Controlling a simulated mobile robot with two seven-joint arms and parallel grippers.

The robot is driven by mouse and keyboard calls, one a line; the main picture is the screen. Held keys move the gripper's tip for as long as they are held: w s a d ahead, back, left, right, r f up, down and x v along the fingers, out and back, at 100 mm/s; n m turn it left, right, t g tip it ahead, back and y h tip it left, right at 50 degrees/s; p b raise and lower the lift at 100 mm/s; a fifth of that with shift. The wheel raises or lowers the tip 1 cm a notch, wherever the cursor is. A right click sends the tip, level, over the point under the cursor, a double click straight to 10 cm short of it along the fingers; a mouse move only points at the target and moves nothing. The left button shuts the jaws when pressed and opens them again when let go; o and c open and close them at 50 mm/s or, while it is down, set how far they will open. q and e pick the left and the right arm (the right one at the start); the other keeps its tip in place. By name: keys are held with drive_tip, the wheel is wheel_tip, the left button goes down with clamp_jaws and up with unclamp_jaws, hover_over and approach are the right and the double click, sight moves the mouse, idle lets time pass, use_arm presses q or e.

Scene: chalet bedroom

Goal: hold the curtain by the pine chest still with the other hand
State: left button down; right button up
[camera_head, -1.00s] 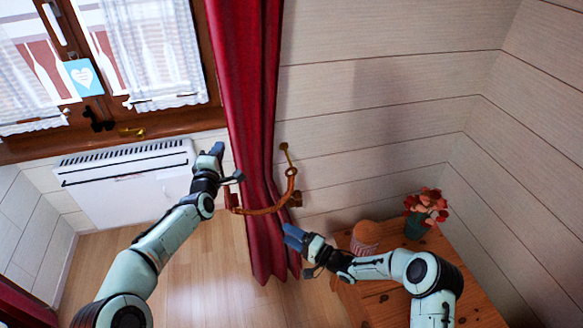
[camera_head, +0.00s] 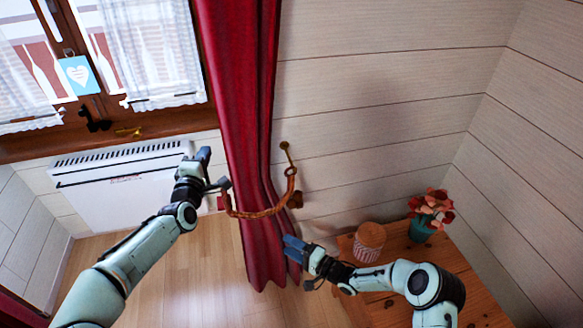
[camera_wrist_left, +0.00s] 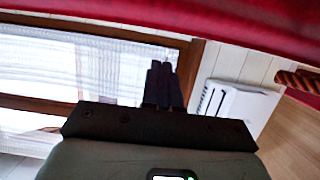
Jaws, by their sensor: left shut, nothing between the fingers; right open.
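The red curtain (camera_head: 240,90) hangs right of the window, gathered by an orange-brown rope tieback (camera_head: 255,212) that runs to a brass hook (camera_head: 286,147) on the wall. The curtain also crosses the top of the left wrist view (camera_wrist_left: 210,14), with the rope (camera_wrist_left: 300,80) at its right. My left gripper (camera_head: 205,155) is shut and empty, just left of the curtain near the rope's left end. My right gripper (camera_head: 293,246) is open, its fingers overlapping the curtain's lower right edge; I cannot tell whether they touch it. The pine chest (camera_head: 398,240) stands at lower right.
A white heater (camera_head: 115,185) is under the window (camera_head: 60,90), behind my left arm. The wooden floor (camera_head: 205,270) between the arms is clear.

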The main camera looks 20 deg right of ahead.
use_arm(q)
drive_tip(key=b+v, duration=0.3)
drive_tip(key=v, duration=0.3)
use_arm(e)
wheel_tip(320, 180, down, 5)
drive_tip(key=shift+f, duration=0.1)
